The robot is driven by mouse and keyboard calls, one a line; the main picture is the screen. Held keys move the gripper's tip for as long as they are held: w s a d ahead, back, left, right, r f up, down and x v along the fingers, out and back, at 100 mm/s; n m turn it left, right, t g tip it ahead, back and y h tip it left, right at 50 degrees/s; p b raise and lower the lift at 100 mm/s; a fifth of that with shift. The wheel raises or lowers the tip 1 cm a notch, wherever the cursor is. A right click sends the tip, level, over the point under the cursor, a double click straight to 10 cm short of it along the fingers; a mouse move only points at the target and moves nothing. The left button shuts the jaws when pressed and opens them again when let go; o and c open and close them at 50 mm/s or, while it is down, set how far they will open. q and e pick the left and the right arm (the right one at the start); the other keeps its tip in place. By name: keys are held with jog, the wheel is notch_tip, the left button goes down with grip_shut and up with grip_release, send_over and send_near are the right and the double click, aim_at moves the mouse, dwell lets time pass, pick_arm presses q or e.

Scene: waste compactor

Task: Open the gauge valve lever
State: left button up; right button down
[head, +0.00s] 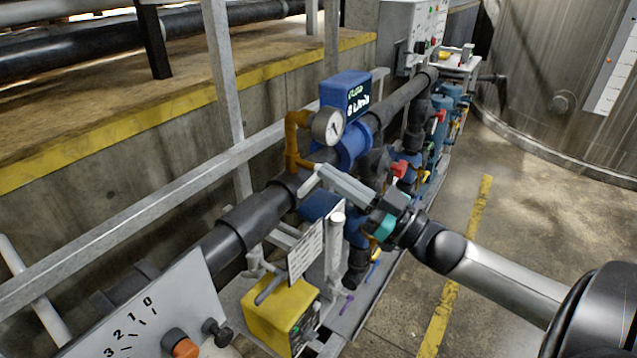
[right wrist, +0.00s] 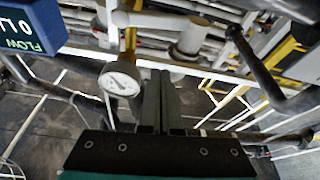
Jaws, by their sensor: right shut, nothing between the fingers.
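The round pressure gauge (head: 328,126) sits on a bent yellow-orange pipe (head: 292,140) that rises from the dark main pipe. My right gripper (head: 316,178) is shut and empty, just below the gauge and close to the foot of the yellow pipe. In the right wrist view the two dark fingers (right wrist: 156,80) are together, with the gauge (right wrist: 120,84) left of their tips. The yellow pipe (right wrist: 130,42) runs above the gauge. I cannot make out the gauge valve lever clearly; the gripper may hide it. I cannot tell whether the fingers touch anything. My left gripper is out of view.
A blue flow meter (head: 346,92) stands behind the gauge. A red valve handle (head: 399,168) is right of the gripper. A yellow box (head: 281,310) and a numbered dial panel (head: 150,310) are in front. A grey rail (head: 150,205) runs along the wall. The floor at right is clear.

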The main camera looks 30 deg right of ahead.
jog(key=w+f, duration=0.1)
jog(key=w+a+f, duration=0.1)
jog(key=w+f, duration=0.1)
jog(key=shift+w+b, duration=0.1)
jog(key=shift+b, duration=0.2)
